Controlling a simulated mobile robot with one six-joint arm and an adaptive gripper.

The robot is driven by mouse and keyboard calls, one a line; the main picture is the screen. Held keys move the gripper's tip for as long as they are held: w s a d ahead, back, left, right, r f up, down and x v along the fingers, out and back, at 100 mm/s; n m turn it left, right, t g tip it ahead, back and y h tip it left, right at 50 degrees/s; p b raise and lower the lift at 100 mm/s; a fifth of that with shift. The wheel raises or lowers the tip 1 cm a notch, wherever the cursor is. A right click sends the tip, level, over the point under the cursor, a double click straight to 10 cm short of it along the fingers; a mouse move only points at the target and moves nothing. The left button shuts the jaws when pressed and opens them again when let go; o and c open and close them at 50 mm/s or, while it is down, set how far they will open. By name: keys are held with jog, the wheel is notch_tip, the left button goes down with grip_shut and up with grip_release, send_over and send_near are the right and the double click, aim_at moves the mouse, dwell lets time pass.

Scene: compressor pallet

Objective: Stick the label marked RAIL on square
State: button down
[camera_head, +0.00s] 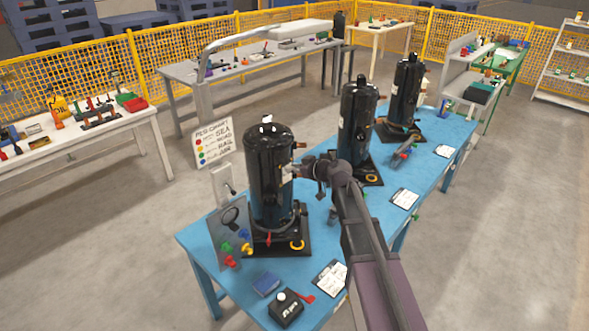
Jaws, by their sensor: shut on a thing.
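A black compressor (268,180) stands upright on a dark base at the near left of the blue table (200,242). My gripper (298,170) is at its right side, at upper-body height, with its fingers pointing left. It is shut on a small pale label (287,173) lying against or just before the compressor's side. I cannot read the label, nor tell whether it touches the compressor or sits square.
Two more black compressors (357,125) (406,92) stand farther back. A grey panel with coloured knobs (231,232), a blue block (265,284), a black box (286,308) and clipboards (331,278) (405,198) lie around. My arm crosses the table's right front.

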dwell(0.3)
jog(key=shift+c, duration=2.2)
grip_release()
jog(key=shift+a, duration=0.15)
jog(key=s+d+f+m+g+h, duration=0.3)
jog(key=s+d+f, duration=0.1)
jog(key=s+d, duration=0.3)
jog(key=s+d+f+m+g+h, duration=0.2)
jog(key=s+d+f+m+h, duration=0.1)
jog(key=s+d, duration=0.5)
jog(key=s+d+f+m+g+h, duration=0.3)
jog(key=s+d, duration=0.5)
jog(key=s, duration=0.4)
jog(key=shift+f+m+g+h, duration=0.3)
jog(key=shift+f+m+h, duration=0.3)
jog(key=shift+f+h, duration=0.2)
